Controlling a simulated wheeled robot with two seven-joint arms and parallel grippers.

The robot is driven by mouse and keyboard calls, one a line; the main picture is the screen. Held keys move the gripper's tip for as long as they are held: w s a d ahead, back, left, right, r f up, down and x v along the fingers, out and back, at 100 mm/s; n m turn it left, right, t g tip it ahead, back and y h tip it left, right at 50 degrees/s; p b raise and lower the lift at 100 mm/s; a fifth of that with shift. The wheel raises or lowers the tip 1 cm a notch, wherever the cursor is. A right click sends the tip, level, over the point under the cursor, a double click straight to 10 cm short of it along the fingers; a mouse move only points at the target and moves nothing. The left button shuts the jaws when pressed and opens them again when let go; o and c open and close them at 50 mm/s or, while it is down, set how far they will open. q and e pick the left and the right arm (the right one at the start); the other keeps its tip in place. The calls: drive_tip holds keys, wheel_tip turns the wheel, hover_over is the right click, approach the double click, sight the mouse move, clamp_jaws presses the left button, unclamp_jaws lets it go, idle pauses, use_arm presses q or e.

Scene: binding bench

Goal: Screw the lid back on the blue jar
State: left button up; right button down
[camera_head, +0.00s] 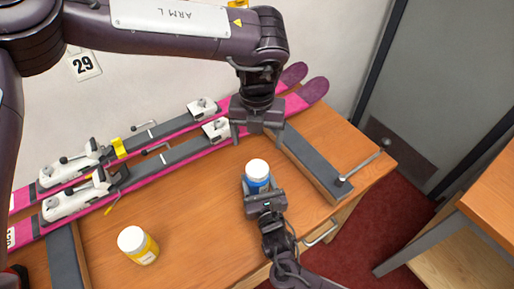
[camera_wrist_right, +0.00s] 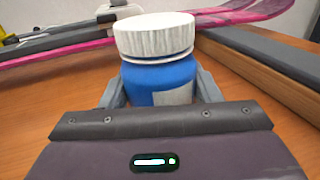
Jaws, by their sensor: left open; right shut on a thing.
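The blue jar (camera_head: 258,182) stands upright on the wooden bench in the head view, with a white lid (camera_head: 257,168) on its top. In the right wrist view the blue jar (camera_wrist_right: 162,82) fills the middle, and its ribbed white lid (camera_wrist_right: 154,36) sits on its mouth; I cannot tell how tight it is. My right gripper (camera_head: 262,192) is shut on the jar's body from the near side, one finger on each side. My left gripper (camera_head: 258,134) is open and empty, pointing down above and behind the jar, apart from the lid.
A yellow jar with a white lid (camera_head: 138,245) stands at the front left of the bench (camera_head: 195,215). Two pink skis (camera_head: 150,160) with bindings lie along the back. A grey-topped rail with a clamp handle (camera_head: 315,163) is right of the jar. The bench between the jars is clear.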

sight(260, 189)
idle(0.3)
drive_tip(key=shift+c, duration=2)
unclamp_jaws()
drive_tip(key=v, duration=0.7)
drive_tip(key=shift+s+d+b, duration=0.1)
drive_tip(key=shift+s+b, duration=0.2)
drive_tip(key=shift+s, duration=0.1)
